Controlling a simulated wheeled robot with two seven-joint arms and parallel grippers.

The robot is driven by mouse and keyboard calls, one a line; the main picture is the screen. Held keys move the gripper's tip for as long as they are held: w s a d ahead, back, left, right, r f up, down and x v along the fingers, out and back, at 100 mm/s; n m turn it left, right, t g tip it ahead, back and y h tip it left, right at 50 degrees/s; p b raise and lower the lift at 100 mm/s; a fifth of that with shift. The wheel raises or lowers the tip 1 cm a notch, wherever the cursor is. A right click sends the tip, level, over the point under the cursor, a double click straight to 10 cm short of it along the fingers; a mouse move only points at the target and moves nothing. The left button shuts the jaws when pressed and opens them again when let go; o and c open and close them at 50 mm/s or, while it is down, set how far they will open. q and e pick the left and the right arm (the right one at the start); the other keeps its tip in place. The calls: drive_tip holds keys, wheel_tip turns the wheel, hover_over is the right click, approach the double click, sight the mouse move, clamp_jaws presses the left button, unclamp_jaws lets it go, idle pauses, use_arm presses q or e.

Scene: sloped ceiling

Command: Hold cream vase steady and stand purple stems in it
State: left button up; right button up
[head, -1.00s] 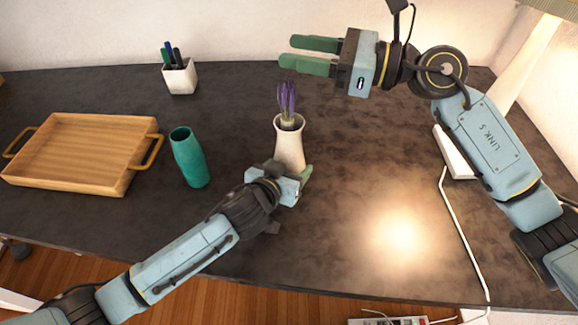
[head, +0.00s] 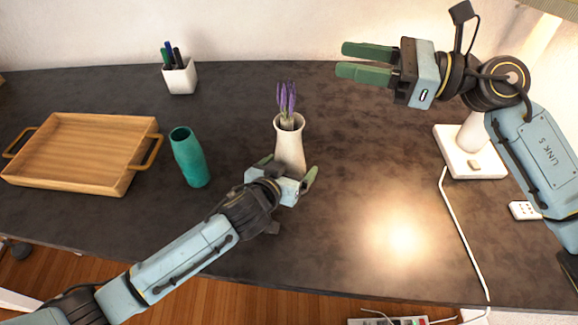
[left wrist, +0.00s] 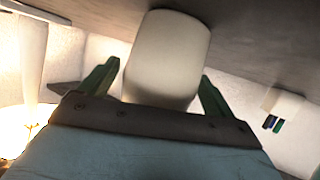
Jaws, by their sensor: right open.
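The cream vase (head: 289,148) stands upright on the dark table. The purple stems (head: 286,100) stand in its mouth, flowers up. My left gripper (head: 287,168) is low at the near side of the vase, its green fingers spread on either side of it. In the left wrist view the pale vase (left wrist: 170,55) lies between the fingers, with a gap showing at the left finger. The stems are not visible there. My right gripper (head: 365,63) is open and empty above the table, to the right of the vase and well apart from it.
A teal vase (head: 189,158) stands left of the cream vase. A wooden tray (head: 128,180) with handles lies at far left. A white pen cup (head: 180,78) is at the back. A white lamp base (head: 490,165) and cable are at right. The table's middle right is clear.

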use_arm(q)
drive_tip(key=shift+s, duration=0.1)
drive_tip(key=v, duration=1.1)
drive_tip(key=shift+s+a, duration=0.3)
drive_tip(key=shift+s, duration=0.1)
